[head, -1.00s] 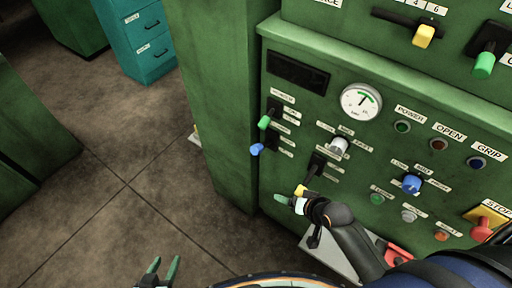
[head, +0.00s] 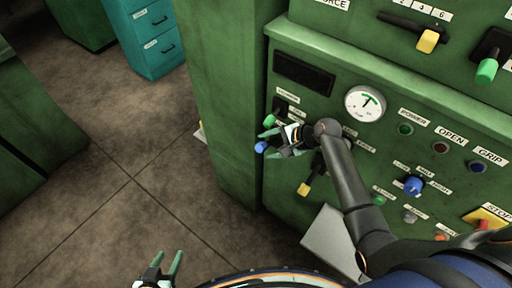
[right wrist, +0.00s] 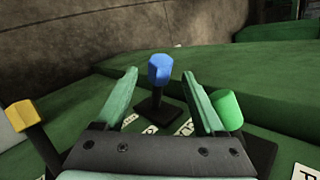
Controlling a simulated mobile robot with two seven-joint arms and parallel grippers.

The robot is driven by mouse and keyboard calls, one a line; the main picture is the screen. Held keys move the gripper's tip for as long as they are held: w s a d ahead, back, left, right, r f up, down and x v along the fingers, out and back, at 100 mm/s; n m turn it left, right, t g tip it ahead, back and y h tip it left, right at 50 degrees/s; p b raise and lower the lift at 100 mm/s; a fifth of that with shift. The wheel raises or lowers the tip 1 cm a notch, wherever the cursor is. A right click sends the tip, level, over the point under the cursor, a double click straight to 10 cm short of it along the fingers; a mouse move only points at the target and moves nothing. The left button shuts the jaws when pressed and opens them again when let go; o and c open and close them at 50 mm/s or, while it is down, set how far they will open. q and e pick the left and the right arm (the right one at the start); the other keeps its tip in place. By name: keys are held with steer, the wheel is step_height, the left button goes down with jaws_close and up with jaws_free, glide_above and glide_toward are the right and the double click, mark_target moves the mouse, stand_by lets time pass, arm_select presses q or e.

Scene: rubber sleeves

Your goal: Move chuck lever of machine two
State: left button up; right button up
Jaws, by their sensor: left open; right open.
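A green machine panel (head: 290,215) carries several levers. A blue-knobbed lever (head: 261,147) sits at its left side, just below a green-knobbed lever (head: 269,121). A yellow-knobbed lever (head: 304,189) is lower. I cannot read which is the chuck lever. My right gripper (head: 267,143) is open at the blue knob. In the right wrist view, the blue knob (right wrist: 160,70) stands between the open fingers (right wrist: 160,76), with gaps on both sides. The green knob (right wrist: 227,110) is just outside the right finger. My left gripper (head: 168,266) is open and empty over the floor, away from the panel.
A gauge (head: 365,103), several buttons and a blue selector knob (head: 413,186) are to the right on the panel. A red stop button (head: 483,225) is at lower right. A teal cabinet (head: 150,40) stands behind. The floor at left is clear.

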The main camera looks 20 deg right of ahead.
mark_target(256, 148)
steer(key=shift+b+x, duration=0.45)
steer(key=shift+x, duration=3)
steer(key=shift+c, duration=0.2)
steer(key=shift+d, duration=0.1)
jaws_close()
